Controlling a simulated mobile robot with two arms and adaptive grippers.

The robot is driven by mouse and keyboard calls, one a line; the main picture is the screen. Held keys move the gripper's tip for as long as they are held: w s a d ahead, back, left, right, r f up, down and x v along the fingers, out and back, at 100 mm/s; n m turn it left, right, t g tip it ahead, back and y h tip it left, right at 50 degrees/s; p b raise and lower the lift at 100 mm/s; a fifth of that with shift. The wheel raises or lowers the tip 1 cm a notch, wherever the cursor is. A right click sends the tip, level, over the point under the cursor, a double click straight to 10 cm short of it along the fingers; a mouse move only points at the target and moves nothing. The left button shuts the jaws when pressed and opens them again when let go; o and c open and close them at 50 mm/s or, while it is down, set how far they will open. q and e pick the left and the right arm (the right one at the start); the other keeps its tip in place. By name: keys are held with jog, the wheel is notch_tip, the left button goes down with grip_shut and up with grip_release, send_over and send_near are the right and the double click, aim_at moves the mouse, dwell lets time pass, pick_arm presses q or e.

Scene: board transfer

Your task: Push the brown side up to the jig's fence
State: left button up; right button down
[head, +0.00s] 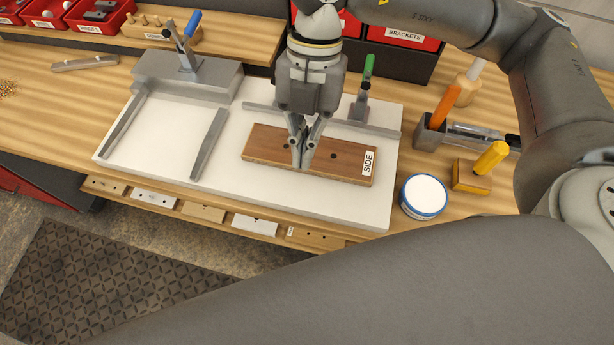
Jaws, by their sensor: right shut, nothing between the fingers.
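The brown side (270,146), a flat board with a "SIDE" label at its right end, lies on the white jig plate (225,196). The jig's fence (262,108), a long grey bar, runs behind it. A strip of white plate shows between board and fence, so they are apart there; my gripper hides part of the gap. My right gripper (301,163) is shut and empty, pointing down, its tips over the board's near edge in the picture. I cannot tell whether they touch it. My left gripper is out of view.
Grey bars (209,143) and a blue-handled clamp (187,45) are on the jig's left half. A green-handled clamp (363,90) stands behind the fence. A round white-topped tin (423,195) and a yellow-handled tool (490,158) are to the right.

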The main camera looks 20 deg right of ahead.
aim_at(310, 168)
jog(key=p+x, duration=0.1)
jog(key=x, duration=1)
jog(key=shift+d+f, duration=0.1)
jog(key=shift+f, duration=0.05)
jog(key=w+d+p, duration=0.1)
jog(key=w+d, duration=0.1)
jog(key=w, duration=0.1)
jog(key=shift+p, duration=0.35)
jog(key=shift+w+d, duration=0.15)
jog(key=shift+w, duration=0.1)
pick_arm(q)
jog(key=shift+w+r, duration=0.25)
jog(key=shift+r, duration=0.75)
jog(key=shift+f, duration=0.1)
pick_arm(e)
jog(key=shift+w, duration=0.1)
jog(key=w+d+b, duration=0.2)
jog(key=shift+w+f, duration=0.15)
jog(key=shift+w, duration=0.2)
jog(key=shift+w+d, duration=0.2)
jog(key=shift+w, duration=0.2)
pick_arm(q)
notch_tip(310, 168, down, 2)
